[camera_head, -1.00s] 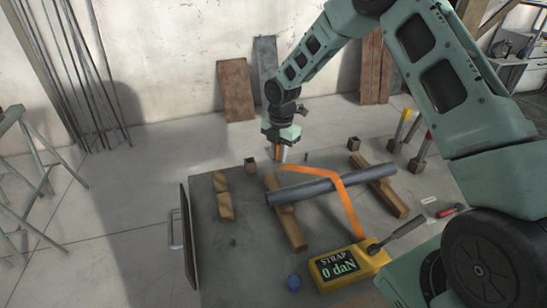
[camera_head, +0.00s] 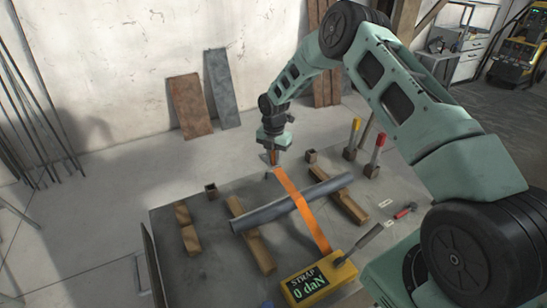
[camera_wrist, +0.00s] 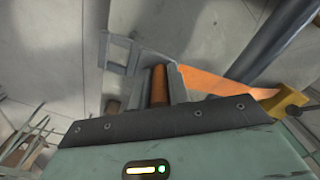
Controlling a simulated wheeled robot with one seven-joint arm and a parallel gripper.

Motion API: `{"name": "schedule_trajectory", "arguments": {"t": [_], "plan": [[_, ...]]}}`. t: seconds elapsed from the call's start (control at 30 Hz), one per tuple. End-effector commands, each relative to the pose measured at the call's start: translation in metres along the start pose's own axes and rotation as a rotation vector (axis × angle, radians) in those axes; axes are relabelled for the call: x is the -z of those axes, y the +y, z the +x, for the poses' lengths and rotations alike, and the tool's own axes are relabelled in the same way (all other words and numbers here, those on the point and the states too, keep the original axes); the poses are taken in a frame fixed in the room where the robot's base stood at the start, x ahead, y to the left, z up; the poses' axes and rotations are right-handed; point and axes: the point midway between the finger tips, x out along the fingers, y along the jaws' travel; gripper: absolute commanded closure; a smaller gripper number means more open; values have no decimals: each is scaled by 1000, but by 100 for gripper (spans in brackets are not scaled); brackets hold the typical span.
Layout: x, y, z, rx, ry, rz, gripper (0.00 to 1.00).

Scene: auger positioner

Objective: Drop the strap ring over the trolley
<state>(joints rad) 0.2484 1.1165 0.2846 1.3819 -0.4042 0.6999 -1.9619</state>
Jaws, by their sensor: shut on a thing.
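My gripper (camera_head: 272,160) is above the far edge of the table, shut on an orange piece at the far end of the orange strap (camera_head: 312,227). In the wrist view the orange piece (camera_wrist: 160,85) stands between the fingers. The strap runs from the gripper across a grey pipe (camera_head: 262,215) to a yellow tension box (camera_head: 318,281), which reads STRAP 0 daN. A grey bracket-like shape (camera_wrist: 121,47) shows beside the fingers in the wrist view. I cannot tell whether it is the trolley. The ring's shape is hidden by the fingers.
The pipe lies across two wooden beams (camera_head: 252,243) on the grey table (camera_head: 215,262). Red and yellow-topped levers (camera_head: 375,155) stand at the far right. A dark lever (camera_head: 358,243) rises from the box.

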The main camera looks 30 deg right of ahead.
Motion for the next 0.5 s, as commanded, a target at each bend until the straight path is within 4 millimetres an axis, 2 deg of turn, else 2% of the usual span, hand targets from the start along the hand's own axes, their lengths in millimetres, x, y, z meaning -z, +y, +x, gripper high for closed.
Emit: {"name": "schedule_trajectory", "arguments": {"t": [0.27, 0.5], "plan": [[0, 0, 17, 0, 1, 0, 100], [0, 0, 39, -1, 1, 1, 100]]}}
